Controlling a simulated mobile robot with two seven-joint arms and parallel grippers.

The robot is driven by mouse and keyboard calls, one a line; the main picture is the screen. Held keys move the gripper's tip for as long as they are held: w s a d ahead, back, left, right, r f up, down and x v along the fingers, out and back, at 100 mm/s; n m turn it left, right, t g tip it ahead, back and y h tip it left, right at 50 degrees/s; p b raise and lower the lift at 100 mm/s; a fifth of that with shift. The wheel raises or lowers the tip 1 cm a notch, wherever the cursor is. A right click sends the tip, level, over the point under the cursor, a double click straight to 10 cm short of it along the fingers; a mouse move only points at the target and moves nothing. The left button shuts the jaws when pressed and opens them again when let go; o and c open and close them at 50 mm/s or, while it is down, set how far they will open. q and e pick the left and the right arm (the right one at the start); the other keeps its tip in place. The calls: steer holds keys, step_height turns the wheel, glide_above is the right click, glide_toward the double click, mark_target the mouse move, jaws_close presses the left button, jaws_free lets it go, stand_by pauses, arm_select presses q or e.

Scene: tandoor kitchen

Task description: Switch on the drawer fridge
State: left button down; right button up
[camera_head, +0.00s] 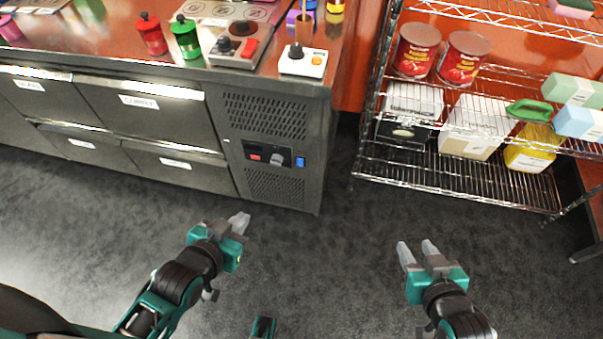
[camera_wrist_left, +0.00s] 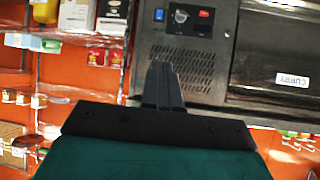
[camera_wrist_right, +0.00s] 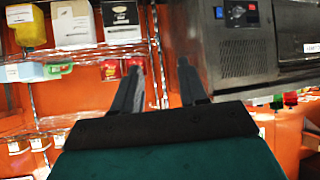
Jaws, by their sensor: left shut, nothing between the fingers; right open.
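The drawer fridge (camera_head: 128,119) is a steel unit at the upper left, with labelled drawers. Its control panel (camera_head: 272,154) on the right end has a red display, a grey knob and a blue rocker switch (camera_head: 300,162). In the left wrist view the blue switch (camera_wrist_left: 159,15) shows at the top, with the knob and red display beside it. My left gripper (camera_head: 238,223) is shut and empty, over the floor in front of the fridge, apart from the panel. My right gripper (camera_head: 416,249) is open and empty, over the floor further right. The right wrist view also shows the blue switch (camera_wrist_right: 219,12).
A wire shelf (camera_head: 455,185) with cans and boxes stands to the right of the fridge. The counter top (camera_head: 110,50) holds red and green canisters and two small control boxes with knobs. Dark floor (camera_head: 330,270) is clear between my arms.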

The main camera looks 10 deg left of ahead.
arm_select(q)
steer(key=shift+a, duration=0.1)
steer(key=w+d+f+n+t+h+b, duration=0.45)
steer(key=w+d+f+n+b, duration=0.45)
steer(key=d+b, duration=0.3)
steer(key=w+a+f+n+y+b, duration=0.2)
steer(key=a+f+n+b, duration=0.1)
steer(key=f+n+b, duration=0.1)
steer(key=w+a+f+n+t+y+b, duration=0.1)
steer(key=w+a+f+n+y+b, duration=0.2)
steer(key=f+n, duration=0.4)
steer(key=shift+w+f+y+b, duration=0.25)
steer(key=shift+f+y+b, duration=0.1)
steer(key=shift+f+b, duration=0.25)
arm_select(e)
steer(key=w+a+f, duration=0.1)
steer(key=a+f, duration=0.1)
steer(key=f, duration=0.5)
steer(key=a+f+y, duration=0.1)
steer(key=f, duration=0.6)
steer(key=shift+w+a+f, duration=0.2)
steer(key=shift+w+a, duration=0.15)
steer(key=shift+w, duration=0.05)
arm_select(q)
steer(key=shift+a, duration=0.1)
